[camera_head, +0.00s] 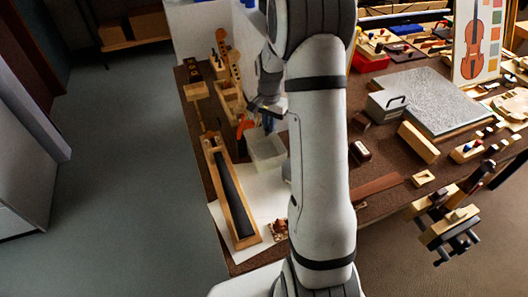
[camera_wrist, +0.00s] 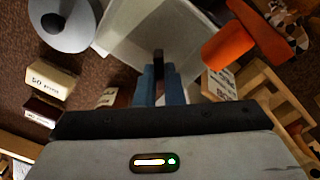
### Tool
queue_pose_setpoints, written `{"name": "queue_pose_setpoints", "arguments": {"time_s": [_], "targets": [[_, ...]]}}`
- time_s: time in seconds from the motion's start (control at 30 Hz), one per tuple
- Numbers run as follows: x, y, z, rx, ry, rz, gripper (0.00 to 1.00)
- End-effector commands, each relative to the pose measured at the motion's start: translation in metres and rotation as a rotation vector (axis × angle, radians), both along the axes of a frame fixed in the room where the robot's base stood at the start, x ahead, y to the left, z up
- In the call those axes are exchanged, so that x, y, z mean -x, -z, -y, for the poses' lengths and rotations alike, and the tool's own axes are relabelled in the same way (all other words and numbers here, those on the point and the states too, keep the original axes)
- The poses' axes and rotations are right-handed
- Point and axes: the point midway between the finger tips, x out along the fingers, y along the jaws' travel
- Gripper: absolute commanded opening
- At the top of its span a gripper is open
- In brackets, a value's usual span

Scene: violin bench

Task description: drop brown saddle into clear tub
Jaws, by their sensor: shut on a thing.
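The clear tub (camera_head: 267,152) stands on the bench left of my arm, on the edge of a white sheet. In the wrist view the tub (camera_wrist: 117,30) opens just ahead of my fingertips. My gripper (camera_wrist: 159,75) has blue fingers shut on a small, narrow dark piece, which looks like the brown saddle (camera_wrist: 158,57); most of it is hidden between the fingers. In the head view my gripper (camera_head: 268,121) is just above the far side of the tub, and the saddle cannot be made out there.
An orange object (camera_wrist: 229,47) lies close to the tub's side. A grey round thing (camera_wrist: 62,22) and a labelled box (camera_wrist: 54,79) are on the other side. A long wooden piece with a black strip (camera_head: 232,195) lies left of the tub. Wooden stands rise behind.

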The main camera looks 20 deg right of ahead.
Motion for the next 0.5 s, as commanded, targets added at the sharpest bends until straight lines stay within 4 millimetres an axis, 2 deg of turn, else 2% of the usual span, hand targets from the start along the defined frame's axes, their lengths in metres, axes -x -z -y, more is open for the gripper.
{"name": "queue_pose_setpoints", "arguments": {"time_s": [0.03,0.2,0.5], "targets": [[0.000,0.011,0.000,0.000,0.000,-0.001,0.00],[0.000,0.028,0.000,0.000,0.000,0.000,0.00],[0.000,0.030,0.001,0.000,0.000,0.000,0.00]]}}
